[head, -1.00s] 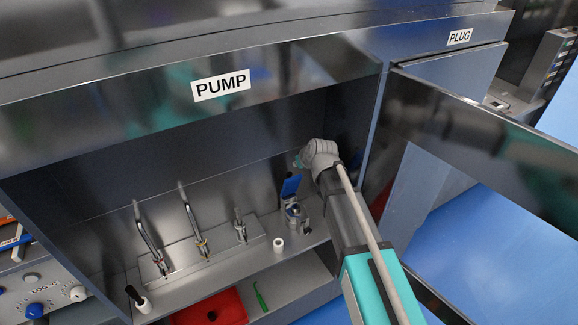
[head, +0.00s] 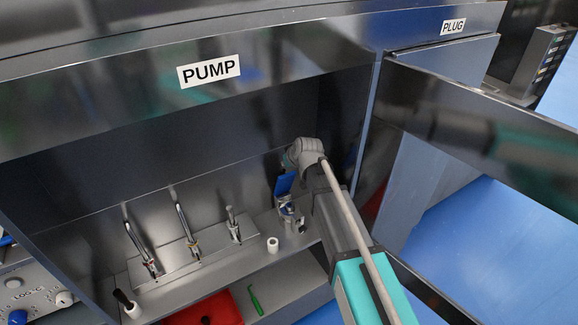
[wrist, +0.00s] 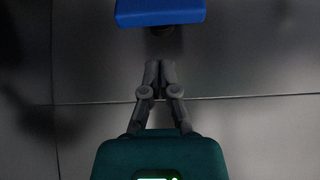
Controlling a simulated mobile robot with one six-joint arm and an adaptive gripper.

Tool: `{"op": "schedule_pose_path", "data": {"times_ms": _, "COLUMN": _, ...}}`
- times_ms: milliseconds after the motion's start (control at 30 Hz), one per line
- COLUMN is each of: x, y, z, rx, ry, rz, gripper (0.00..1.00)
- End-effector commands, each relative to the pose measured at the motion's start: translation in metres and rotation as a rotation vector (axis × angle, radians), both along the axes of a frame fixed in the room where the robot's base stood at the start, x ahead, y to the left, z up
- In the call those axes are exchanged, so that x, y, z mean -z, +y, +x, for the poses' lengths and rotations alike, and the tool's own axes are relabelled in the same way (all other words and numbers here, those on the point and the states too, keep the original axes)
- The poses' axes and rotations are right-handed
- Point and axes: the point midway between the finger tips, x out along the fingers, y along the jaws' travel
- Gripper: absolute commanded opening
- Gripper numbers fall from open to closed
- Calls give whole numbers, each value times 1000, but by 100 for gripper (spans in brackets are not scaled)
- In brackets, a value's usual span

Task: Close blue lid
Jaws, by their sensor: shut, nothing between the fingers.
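The blue lid (head: 285,184) stands raised, open, above a small metal canister (head: 291,216) on the shelf, near the right end of the PUMP compartment. In the wrist view the blue lid (wrist: 160,12) shows at the top edge, partly cut off. My gripper (wrist: 160,66) is shut and empty, with its fingertips just below the lid in that picture and a visible gap between them.
Metal taps (head: 190,235) stand on a plate left of the canister. An open door (head: 470,125) hangs at right, and the compartment's side wall is close to my arm. A red bin (head: 210,310) lies below.

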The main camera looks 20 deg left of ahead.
Motion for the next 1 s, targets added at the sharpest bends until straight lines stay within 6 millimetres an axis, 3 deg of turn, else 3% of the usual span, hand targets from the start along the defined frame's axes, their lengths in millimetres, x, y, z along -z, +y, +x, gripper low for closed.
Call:
{"op": "schedule_pose_path", "data": {"times_ms": 400, "x": 30, "y": 19, "z": 18, "rx": 1, "ry": 0, "rz": 0, "gripper": 0}}
{"op": "schedule_pose_path", "data": {"times_ms": 1000, "x": 34, "y": 23, "z": 20, "rx": 1, "ry": 0, "rz": 0, "gripper": 0}}
